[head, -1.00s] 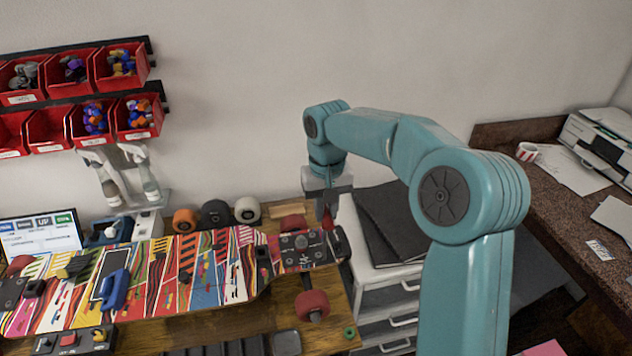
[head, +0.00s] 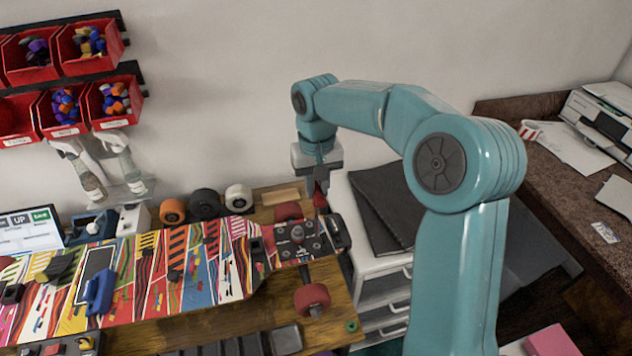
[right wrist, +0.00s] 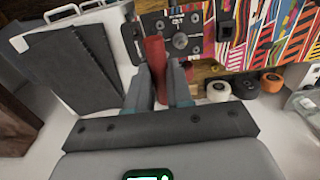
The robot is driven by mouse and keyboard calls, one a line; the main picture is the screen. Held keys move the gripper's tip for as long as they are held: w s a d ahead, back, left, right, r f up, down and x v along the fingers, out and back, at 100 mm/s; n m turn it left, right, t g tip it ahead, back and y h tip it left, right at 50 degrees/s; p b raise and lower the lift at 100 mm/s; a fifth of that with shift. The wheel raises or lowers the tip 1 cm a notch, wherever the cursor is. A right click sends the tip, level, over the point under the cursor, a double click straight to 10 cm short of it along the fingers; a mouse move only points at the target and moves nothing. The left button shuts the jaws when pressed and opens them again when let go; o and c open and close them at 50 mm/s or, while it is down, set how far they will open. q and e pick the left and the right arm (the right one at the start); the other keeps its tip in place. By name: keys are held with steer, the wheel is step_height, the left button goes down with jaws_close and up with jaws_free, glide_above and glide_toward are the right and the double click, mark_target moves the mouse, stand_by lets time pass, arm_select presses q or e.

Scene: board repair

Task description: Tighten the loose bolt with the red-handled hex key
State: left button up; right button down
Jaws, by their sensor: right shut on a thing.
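My right gripper (head: 320,188) is shut on the red-handled hex key (head: 320,199), just behind the right end of the skateboard (head: 215,272). In the right wrist view, the red handle (right wrist: 155,65) stands between the two fingers (right wrist: 160,88). The key's metal tip is hidden or too small to tell. The dark truck plate (head: 298,238) lies on the board's right end with several bolt heads; it also shows in the right wrist view (right wrist: 196,20). I cannot tell which bolt is loose, or whether the key touches one. My left gripper is not in view.
A red wheel (head: 312,298) sticks out at the board's front. Loose wheels (head: 205,204) stand behind the board. A white drawer unit (head: 372,262) with dark folders (head: 385,215) stands right of the workbench (head: 345,312). Red bins (head: 115,103) hang at upper left.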

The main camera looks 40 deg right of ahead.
steer(key=shift+s+a+r, duration=0.4)
steer(key=shift+s+a, duration=0.05)
steer(key=shift+s, duration=0.15)
steer(key=shift+w+d+f, duration=0.3)
steer(key=shift+w+d, duration=0.05)
steer(key=shift+w, duration=0.2)
steer(key=shift+s+a+r, duration=0.2)
steer(key=shift+s+a, duration=0.05)
steer(key=shift+s, duration=0.2)
steer(key=shift+w+f, duration=0.15)
steer(key=shift+w, duration=0.05)
steer(key=shift+s, duration=0.1)
steer(key=shift+s, duration=0.1)
